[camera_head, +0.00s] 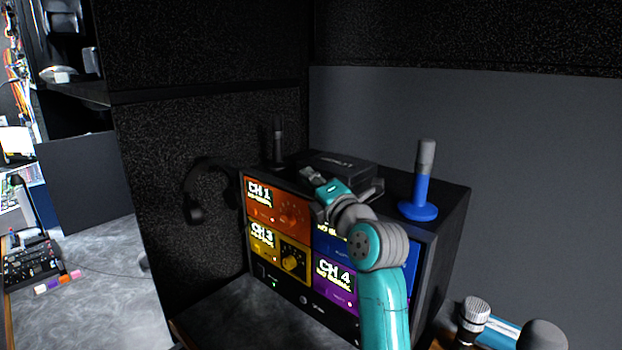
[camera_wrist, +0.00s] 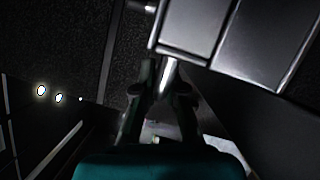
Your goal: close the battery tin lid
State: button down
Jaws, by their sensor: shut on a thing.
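A dark, flat box with pale lettering, which looks like the battery tin (camera_head: 342,167), lies on top of the monitor housing. In the wrist view the tin's grey metallic surface (camera_wrist: 245,38) fills the upper right. My gripper (camera_wrist: 163,80) is at its near edge, with its fingers closed around a small silver piece (camera_wrist: 171,72) that looks like part of the lid. In the head view my teal and grey arm reaches up in front of the screens and hides the tin's front. I cannot tell how far the lid is open.
The monitor housing (camera_head: 455,210) shows several coloured channel screens. A blue stand with a grey top (camera_head: 421,190) is right of the tin, and a dark upright cylinder (camera_head: 278,145) is to its left. A headset (camera_head: 195,190) hangs on the left wall.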

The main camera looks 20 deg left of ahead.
jog(key=shift+f, duration=0.3)
jog(key=c, duration=1.5)
grip_release()
jog(key=shift+r, duration=0.1)
jog(key=shift+s+d, duration=0.1)
jog(key=v, duration=0.7)
jog(key=shift+s+d, duration=0.1)
jog(key=shift+s, duration=0.05)
